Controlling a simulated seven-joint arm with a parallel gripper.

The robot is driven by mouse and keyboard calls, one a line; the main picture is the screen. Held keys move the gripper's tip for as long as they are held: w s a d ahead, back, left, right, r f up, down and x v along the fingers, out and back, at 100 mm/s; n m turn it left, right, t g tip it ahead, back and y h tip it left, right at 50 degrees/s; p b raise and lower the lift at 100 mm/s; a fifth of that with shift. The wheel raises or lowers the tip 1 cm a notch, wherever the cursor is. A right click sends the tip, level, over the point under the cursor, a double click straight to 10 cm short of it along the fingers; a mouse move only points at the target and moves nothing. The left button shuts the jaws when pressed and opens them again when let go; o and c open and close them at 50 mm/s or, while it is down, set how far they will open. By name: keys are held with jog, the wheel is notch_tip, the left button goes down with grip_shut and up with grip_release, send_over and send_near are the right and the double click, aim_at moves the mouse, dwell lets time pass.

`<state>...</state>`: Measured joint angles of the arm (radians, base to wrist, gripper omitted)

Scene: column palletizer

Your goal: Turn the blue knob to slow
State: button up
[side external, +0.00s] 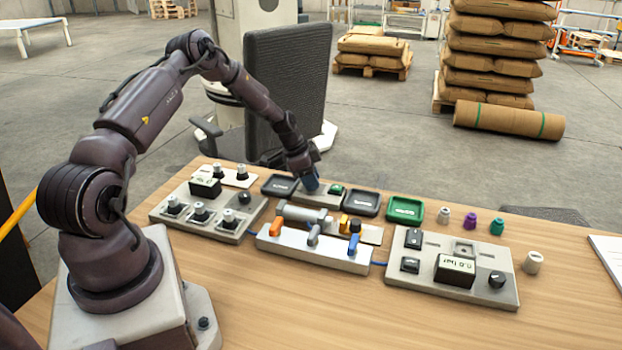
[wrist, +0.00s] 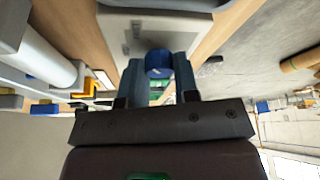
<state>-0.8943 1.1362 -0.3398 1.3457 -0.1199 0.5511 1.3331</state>
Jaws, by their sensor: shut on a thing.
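The blue knob (wrist: 158,58) sits between the two fingers of my gripper (wrist: 159,70) in the wrist view, and the fingers are shut on it. A small pale mark shows on the knob's face. The knob is mounted on a light grey panel (wrist: 130,28). In the side view my gripper (side external: 311,184) reaches down over that panel (side external: 316,199) at the back middle of the table, beside a green button (side external: 337,189). There the fingers largely hide the knob, and I cannot read a slow label in either view.
The wooden table's front is clear.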

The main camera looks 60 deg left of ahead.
jog(key=n+y, duration=0.1)
jog(key=n, duration=0.1)
jog(key=n+y, duration=0.1)
jog(key=n, duration=0.2)
jog(key=shift+d+n, duration=0.15)
jog(key=shift+n, duration=0.15)
jog(key=n+y, duration=0.1)
jog(key=n, duration=0.2)
jog(key=n+y, duration=0.1)
jog(key=n, duration=0.2)
jog(key=shift+w+d+y, duration=0.1)
jog(key=shift+d+y, duration=0.05)
jog(key=shift+y, duration=0.15)
jog(key=n, duration=0.3)
jog(key=n+g+y, duration=0.1)
jog(key=n, duration=0.1)
jog(key=shift+d+n+g, duration=0.1)
jog(key=shift+n+g, duration=0.2)
jog(key=shift+n, duration=0.1)
jog(key=n+g, duration=0.1)
jog(key=n, duration=0.2)
jog(key=n+g+y, duration=0.1)
jog(key=n, duration=0.1)
jog(key=shift+w+n, duration=0.15)
jog(key=shift+n, duration=0.25)
jog(key=o, duration=0.9)
jog(key=v, duration=1.3)
jog(key=shift+w, duration=0.2)
